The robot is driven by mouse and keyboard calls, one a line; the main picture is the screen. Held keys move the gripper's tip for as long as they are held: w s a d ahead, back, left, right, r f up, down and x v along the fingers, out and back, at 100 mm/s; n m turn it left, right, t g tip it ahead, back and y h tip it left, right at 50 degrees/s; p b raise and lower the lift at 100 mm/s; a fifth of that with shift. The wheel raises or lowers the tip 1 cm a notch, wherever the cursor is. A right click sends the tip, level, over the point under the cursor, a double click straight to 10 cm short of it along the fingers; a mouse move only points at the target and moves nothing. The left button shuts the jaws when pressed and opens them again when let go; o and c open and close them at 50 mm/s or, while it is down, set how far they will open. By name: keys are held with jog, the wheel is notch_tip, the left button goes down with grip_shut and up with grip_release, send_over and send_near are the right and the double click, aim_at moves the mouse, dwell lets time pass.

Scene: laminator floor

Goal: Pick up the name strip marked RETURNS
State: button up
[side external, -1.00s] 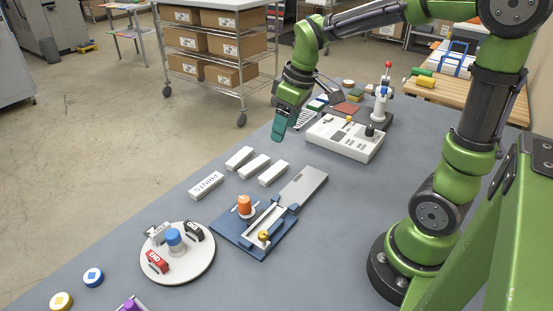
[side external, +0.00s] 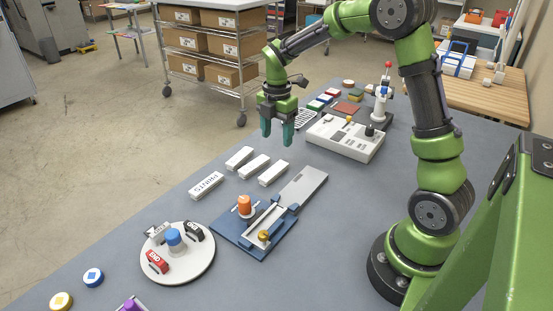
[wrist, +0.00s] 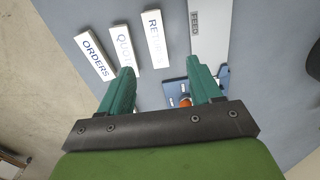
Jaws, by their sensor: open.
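A white name strip (wrist: 156,38) whose letters begin with RE, the rest hard to read, lies at the right of three strips in the wrist view. It appears to be the strip nearest the grey plate (side external: 274,173) in the side view. Beside it lie a strip with QUO showing (wrist: 122,45) and a strip marked ORDERS (wrist: 95,56). My gripper (side external: 277,136) is open and empty, pointing down in the air above the table, behind the strips. In the wrist view its teal fingers (wrist: 160,70) overlap the lower part of the QUO strip.
Another lettered strip (side external: 206,185) lies apart to the left. A blue fixture (side external: 228,232) with a grey feed plate (side external: 306,184) stands beside the strips. A round white turntable (side external: 196,270) and a white machine (side external: 340,147) are nearby.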

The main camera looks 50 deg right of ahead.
send_over(274, 170)
jog(key=f, duration=0.6)
jog(key=shift+s+d+f, duration=0.15)
jog(key=shift+s+d, duration=0.05)
jog(key=shift+s, duration=0.15)
jog(key=shift+w+a+f, duration=0.15)
jog(key=shift+w+f, duration=0.05)
jog(key=shift+f, duration=1.1)
jog(key=shift+w+a+f, duration=0.1)
jog(key=shift+w+f, duration=0.05)
jog(key=shift+f, duration=1.15)
jog(key=c, duration=1.1)
